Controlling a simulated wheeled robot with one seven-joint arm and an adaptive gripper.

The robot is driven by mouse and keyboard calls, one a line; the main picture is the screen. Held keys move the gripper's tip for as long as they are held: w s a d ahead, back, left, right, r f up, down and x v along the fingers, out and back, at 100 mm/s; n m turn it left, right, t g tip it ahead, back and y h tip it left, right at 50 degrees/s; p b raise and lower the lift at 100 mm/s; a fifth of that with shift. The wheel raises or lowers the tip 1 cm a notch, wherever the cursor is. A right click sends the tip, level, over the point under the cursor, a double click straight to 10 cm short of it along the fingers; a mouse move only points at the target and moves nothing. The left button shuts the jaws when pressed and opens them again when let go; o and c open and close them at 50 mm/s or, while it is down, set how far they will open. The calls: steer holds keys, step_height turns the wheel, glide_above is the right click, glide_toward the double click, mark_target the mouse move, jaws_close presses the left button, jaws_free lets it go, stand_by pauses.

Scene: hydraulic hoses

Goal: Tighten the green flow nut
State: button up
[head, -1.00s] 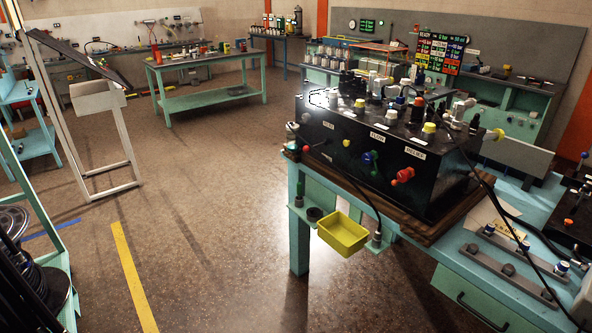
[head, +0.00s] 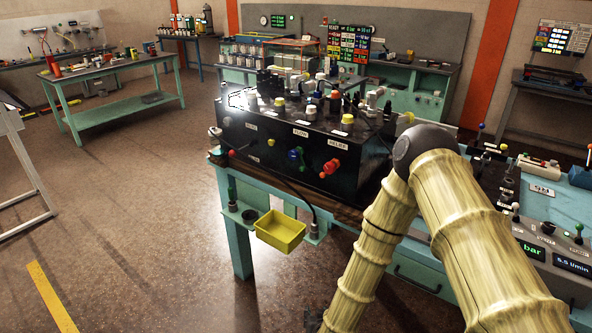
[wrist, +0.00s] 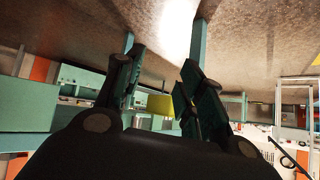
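The black hydraulic box (head: 262,166) stands on the teal bench in the head view. Under its FLOW label is a small green and blue fitting (head: 296,154), where the green flow nut seems to be; at this size I cannot tell the nut from the blue part or whether it is loose. A red knob (head: 329,168) sits to its right under RELIEF. My gripper (wrist: 160,82) shows in the wrist view with its two dark fingers apart and nothing between them touching. It is away from the box, and its fingertips are not visible in the head view.
A yellow bin (head: 280,236) sits on a low shelf at the bench front, and shows beyond my fingers in the wrist view (wrist: 160,104). A black hose hangs down the box's front. Control panels stand at right.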

steer(key=w+a+r+t, duration=0.2)
steer(key=w+a+r, duration=0.2)
steer(key=w+r, duration=0.3)
steer(key=m+t+h+p, duration=0.2)
steer(key=m+t+h, duration=0.3)
steer(key=m+h, duration=0.25)
glide_toward(301, 170)
steer(key=shift+n+h, duration=0.35)
steer(key=shift+h, duration=0.1)
steer(key=p+x, duration=0.1)
steer(key=x, duration=0.1)
steer(key=p+x, duration=0.1)
steer(key=x, duration=0.2)
steer(key=p+x, duration=0.1)
steer(key=x, duration=0.1)
steer(key=shift+w+a+p, duration=0.15)
steer(key=shift+w+p, duration=0.2)
steer(key=shift+w, duration=0.05)
steer(key=shift+x, duration=0.75)
steer(key=shift+f, duration=0.15)
jaws_close()
